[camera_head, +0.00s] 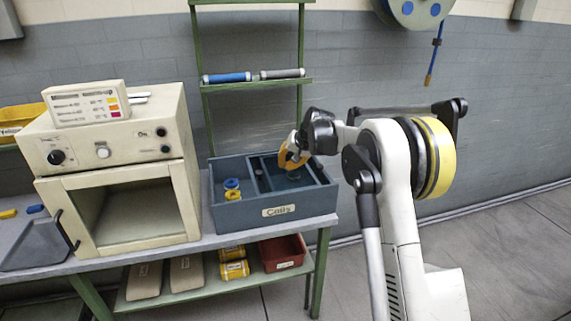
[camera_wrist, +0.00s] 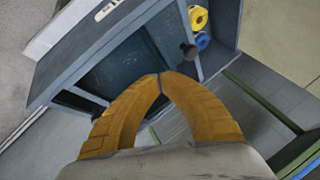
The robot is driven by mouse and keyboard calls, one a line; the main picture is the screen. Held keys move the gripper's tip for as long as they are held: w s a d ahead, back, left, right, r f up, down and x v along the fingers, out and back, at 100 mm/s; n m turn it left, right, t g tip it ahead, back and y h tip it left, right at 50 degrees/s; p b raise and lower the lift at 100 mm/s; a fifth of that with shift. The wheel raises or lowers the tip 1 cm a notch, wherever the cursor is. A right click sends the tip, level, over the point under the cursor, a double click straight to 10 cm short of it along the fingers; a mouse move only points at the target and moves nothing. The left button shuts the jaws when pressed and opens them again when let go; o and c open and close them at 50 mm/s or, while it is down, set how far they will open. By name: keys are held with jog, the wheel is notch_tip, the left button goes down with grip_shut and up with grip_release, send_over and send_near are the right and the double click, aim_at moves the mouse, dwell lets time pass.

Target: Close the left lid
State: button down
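A blue-grey box (camera_head: 235,216) labelled "Coils" stands on the bench. Its left section is open from above, with blue and yellow coils (camera_head: 232,190) inside. Dark panels lie within the middle and right part; one panel (camera_wrist: 125,70) shows in the wrist view. A small dark knob (camera_wrist: 189,51) stands by the strip beside the coil section; I cannot tell which lid it belongs to. My gripper (camera_head: 289,162) is over the right part of the box. In the wrist view its orange fingertips (camera_wrist: 162,76) meet, with nothing visible between them, apart from the knob.
A cream oven (camera_head: 118,150) with an open front stands left of the box. A green shelf frame (camera_head: 258,84) rises behind it. A red bin (camera_head: 284,252) and yellow rolls lie on the lower shelf. Floor is free at the right.

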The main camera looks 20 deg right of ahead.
aim_at(266, 177)
jog(key=b+x, duration=0.1)
jog(key=x, duration=0.5)
jog(key=shift+f+b, duration=0.1)
jog(key=shift+b, duration=0.3)
jog(key=shift+w+a+b, duration=0.2)
jog(key=shift+w+a, duration=0.05)
jog(key=shift+a, duration=0.35)
jog(key=shift+w+a+b, duration=0.2)
jog(key=shift+w+a, duration=0.05)
jog(key=shift+a, duration=0.3)
jog(key=shift+w+a+b, duration=0.2)
jog(key=shift+w+a, duration=0.1)
jog(key=shift+a, duration=0.3)
jog(key=a+p, duration=0.3)
jog(key=a, duration=1.3)
jog(key=shift+a, duration=0.25)
